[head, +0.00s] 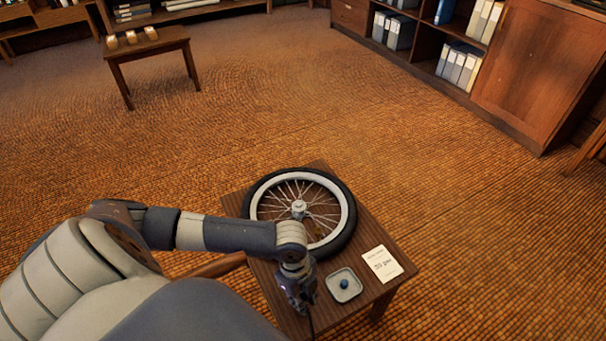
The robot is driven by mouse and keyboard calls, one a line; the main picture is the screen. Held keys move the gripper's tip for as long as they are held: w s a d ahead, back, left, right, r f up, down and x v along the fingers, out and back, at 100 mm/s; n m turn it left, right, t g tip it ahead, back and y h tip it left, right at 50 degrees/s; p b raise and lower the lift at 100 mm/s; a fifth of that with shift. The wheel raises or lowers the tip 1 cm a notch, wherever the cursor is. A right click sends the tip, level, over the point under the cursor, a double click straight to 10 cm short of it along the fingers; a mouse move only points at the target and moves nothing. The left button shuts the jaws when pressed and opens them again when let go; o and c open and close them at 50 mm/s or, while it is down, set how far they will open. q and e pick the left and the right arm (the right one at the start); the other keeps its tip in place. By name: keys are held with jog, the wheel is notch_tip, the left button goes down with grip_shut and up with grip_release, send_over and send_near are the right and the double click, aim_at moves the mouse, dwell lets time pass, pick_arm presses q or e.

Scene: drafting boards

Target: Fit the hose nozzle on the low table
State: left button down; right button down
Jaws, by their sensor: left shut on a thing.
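The low table (262,282) is a small dark wooden one in front of me. A spoked wheel with a black tyre (346,238) and pale rim lies flat on it. My left gripper (301,306) points down over the table's near part, between the wheel and the front edge. It is shut on the hose nozzle, which is mostly hidden by the fingers. A thin dark line like a hose (311,325) runs down from it. The wheel's valve cannot be made out. My right gripper is not in view.
A white printed card (382,264) lies at the table's right. Another small table (152,46), shelves and a cabinet (540,70) stand far off. The floor between is clear.

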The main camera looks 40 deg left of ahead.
pick_arm(q)
jog(key=shift+f, duration=0.4)
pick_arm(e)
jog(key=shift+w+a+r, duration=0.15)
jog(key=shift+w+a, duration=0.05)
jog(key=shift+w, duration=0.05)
pick_arm(q)
jog(key=shift+f, duration=0.3)
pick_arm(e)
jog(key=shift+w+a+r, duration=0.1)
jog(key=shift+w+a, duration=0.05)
pick_arm(q)
jog(key=shift+f, duration=0.4)
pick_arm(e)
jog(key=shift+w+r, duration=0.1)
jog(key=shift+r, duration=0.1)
pick_arm(q)
jog(key=c, duration=1.4)
grip_release()
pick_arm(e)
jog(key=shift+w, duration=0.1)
pick_arm(q)
jog(key=r, duration=0.4)
jog(key=a+r, duration=0.1)
jog(key=r, duration=0.6)
jog(key=shift+a+r, duration=0.4)
